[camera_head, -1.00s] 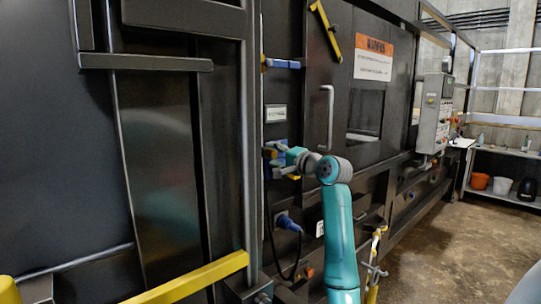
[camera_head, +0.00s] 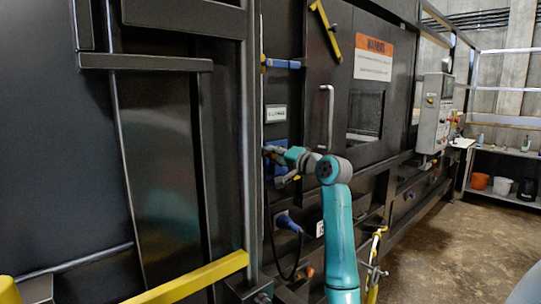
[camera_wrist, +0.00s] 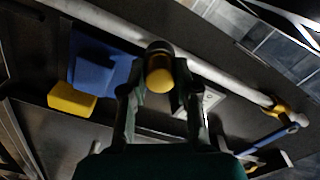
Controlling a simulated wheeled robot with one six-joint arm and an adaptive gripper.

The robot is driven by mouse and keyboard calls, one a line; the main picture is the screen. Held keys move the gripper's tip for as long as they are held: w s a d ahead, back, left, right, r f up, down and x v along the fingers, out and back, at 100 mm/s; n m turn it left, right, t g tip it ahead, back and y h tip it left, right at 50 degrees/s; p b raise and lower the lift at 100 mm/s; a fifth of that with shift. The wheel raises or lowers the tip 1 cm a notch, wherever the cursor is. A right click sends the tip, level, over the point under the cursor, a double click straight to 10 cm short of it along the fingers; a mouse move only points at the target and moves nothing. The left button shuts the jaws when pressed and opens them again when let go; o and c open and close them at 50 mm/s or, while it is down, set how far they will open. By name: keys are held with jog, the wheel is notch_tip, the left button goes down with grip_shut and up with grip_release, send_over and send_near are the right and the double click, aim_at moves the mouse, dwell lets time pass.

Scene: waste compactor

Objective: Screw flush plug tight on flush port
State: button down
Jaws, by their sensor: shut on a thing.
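My gripper (camera_head: 272,154) is at the dark machine wall, beside a blue plate (camera_head: 280,132). In the wrist view the fingers (camera_wrist: 160,82) are closed around a rounded yellow piece with a dark collar (camera_wrist: 159,47). I take this piece for the flush plug. It sits against or just in front of the grey pipe-like bar (camera_wrist: 115,28). The flush port is not clearly visible, and I cannot tell whether the plug is seated or how far it is screwed in.
Beside the fingers are a blue block (camera_wrist: 98,65) and a yellow block (camera_wrist: 72,98). A blue handle (camera_head: 283,64) is above, and a blue connector with a cable (camera_head: 288,222) is below. A grab handle (camera_head: 327,117) stands out to the right. Open floor (camera_head: 440,250) lies right.

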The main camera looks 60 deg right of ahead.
jog(key=m, duration=0.5)
dwell(0.3)
jog(key=m, duration=0.5)
dwell(0.4)
jog(key=m, duration=0.5)
jog(key=shift+m, duration=0.3)
jog(key=m, duration=0.5)
